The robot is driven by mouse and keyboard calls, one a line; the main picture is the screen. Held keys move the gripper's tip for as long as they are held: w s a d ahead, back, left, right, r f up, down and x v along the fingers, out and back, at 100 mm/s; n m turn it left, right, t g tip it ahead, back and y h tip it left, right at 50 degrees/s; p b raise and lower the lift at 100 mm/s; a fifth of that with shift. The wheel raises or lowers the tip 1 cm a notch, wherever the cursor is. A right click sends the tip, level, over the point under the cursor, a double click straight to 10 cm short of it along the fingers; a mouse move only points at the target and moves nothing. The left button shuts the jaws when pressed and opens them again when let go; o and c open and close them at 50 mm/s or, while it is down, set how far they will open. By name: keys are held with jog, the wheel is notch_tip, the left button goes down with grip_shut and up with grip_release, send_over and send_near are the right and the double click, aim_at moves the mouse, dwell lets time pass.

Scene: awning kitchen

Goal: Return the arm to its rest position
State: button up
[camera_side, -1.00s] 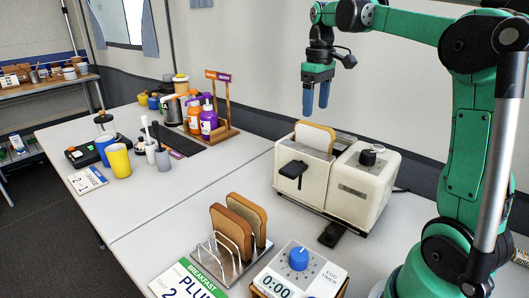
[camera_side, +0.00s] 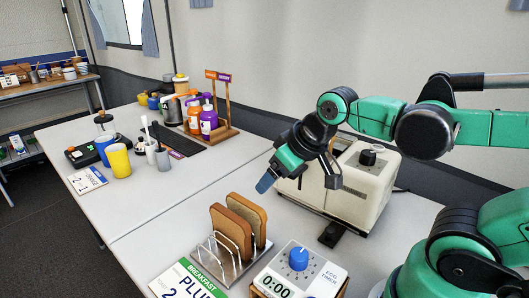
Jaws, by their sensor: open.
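My gripper (camera_side: 265,184) is tilted down to the left, in front of the left end of the cream toaster (camera_side: 355,190) as seen here. Its blue fingertips overlap in this view, and nothing shows between them. The tips are above the table, up and to the right of the toast rack.
A wire toast rack (camera_side: 225,262) holds two slices of toast (camera_side: 238,222) near the front. Bottles (camera_side: 208,120) and cups (camera_side: 118,160) stand farther left. The table between (camera_side: 170,205) is clear.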

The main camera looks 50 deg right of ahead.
jog(key=shift+o, duration=1)
jog(key=shift+s+a+f, duration=0.25)
jog(key=shift+a+f, duration=0.2)
jog(key=shift+o, duration=1.1)
jog(key=w+d+r+n+g+h, duration=0.25)
jog(key=d+r+n, duration=0.25)
jog(key=r+n, duration=0.3)
jog(key=w+d+r+n+g+h, duration=0.15)
jog(key=d+r+n+g, duration=0.3)
jog(key=n, duration=0.55)
jog(key=x, duration=0.9)
jog(key=shift+d, duration=0.2)
